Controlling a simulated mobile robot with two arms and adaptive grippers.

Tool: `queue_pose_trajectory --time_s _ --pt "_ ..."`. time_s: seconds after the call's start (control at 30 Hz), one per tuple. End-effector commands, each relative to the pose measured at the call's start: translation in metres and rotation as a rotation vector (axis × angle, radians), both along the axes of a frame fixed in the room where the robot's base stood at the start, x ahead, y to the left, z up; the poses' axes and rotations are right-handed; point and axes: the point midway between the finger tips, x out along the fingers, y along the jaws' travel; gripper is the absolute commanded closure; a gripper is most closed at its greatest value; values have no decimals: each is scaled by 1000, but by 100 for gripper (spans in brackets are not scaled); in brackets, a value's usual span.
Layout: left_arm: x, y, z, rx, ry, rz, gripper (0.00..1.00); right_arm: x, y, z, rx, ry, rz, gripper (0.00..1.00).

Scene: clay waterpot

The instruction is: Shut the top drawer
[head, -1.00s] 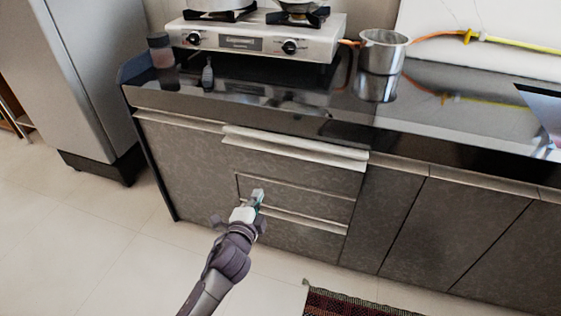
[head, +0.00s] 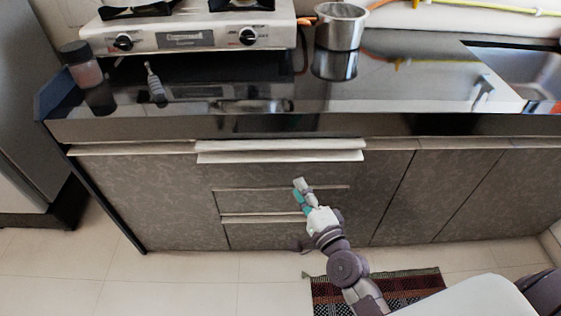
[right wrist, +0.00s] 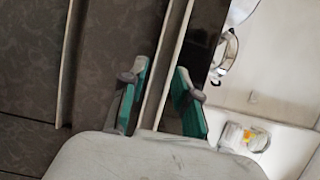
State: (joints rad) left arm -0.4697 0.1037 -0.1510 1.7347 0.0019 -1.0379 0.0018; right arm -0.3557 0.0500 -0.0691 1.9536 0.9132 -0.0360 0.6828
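The top drawer (head: 275,173) is in the middle of the dark patterned cabinet, under the counter. Its pale top edge (head: 280,156) juts forward of the neighbouring strips, so it stands slightly open. My right gripper (head: 300,191) is in front of the drawer stack, overlapping its front in the head view; the exact gap cannot be told. In the right wrist view the two teal fingers (right wrist: 161,98) are apart, with a pale edge strip seen between them. I cannot tell whether they touch it. My left gripper is not in view.
The black counter (head: 420,90) holds a stove (head: 190,35), a metal pot (head: 340,28), a jar (head: 82,65) and a sink (head: 520,68). Lower drawers (head: 255,204) sit below. A striped rug (head: 410,285) lies on the tiled floor. A fridge (head: 25,110) stands at left.

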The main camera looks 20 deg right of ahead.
Motion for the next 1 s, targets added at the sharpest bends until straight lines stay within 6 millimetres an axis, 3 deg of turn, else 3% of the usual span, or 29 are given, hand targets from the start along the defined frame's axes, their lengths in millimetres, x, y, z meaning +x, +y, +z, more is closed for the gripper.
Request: queue_pose_trajectory --time_s 0.2,0.43,0.6,0.9,1.0 --pt "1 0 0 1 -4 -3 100 50 6 1 2 -3 0 70" --pt "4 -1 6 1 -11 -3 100 86 10 0 -2 0 1 70" --pt "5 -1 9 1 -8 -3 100 99 12 0 -2 1 2 70" --pt "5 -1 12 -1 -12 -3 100 100 12 0 -2 2 2 70" --pt "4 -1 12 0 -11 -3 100 100 12 0 -2 2 2 84"
